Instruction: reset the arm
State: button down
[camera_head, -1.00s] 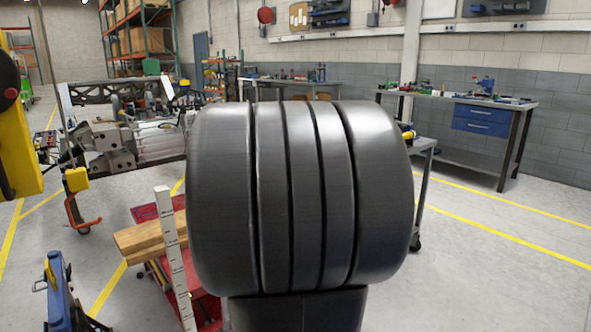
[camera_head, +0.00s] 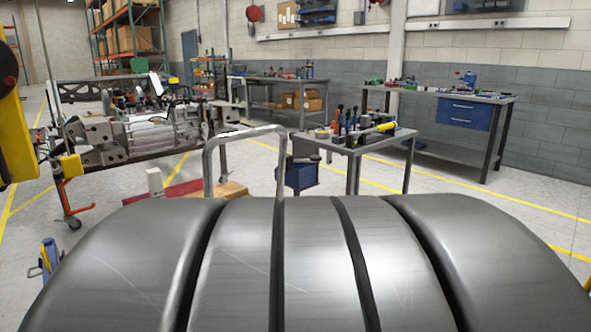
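A large dark, rounded part of my arm (camera_head: 312,265) with several lengthwise grooves fills the lower part of the head view. It spans almost the whole width and hides the floor in front of me. My gripper and its fingers do not show, so nothing can be seen of their state or of anything held.
A small tool table (camera_head: 355,147) and a silver hoop handle (camera_head: 245,134) stand just beyond the arm. A chassis on a stand (camera_head: 130,135) is at left, with a yellow-and-black fixture (camera_head: 14,125) nearer. Workbenches (camera_head: 440,98) line the back. Floor at right is clear.

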jog(key=shift+w+d+r+m, duration=0.2)
jog(key=shift+w+r, duration=0.25)
jog(key=shift+w+d+r+m, duration=0.2)
jog(key=shift+w+r, duration=0.2)
jog(key=shift+r, duration=0.05)
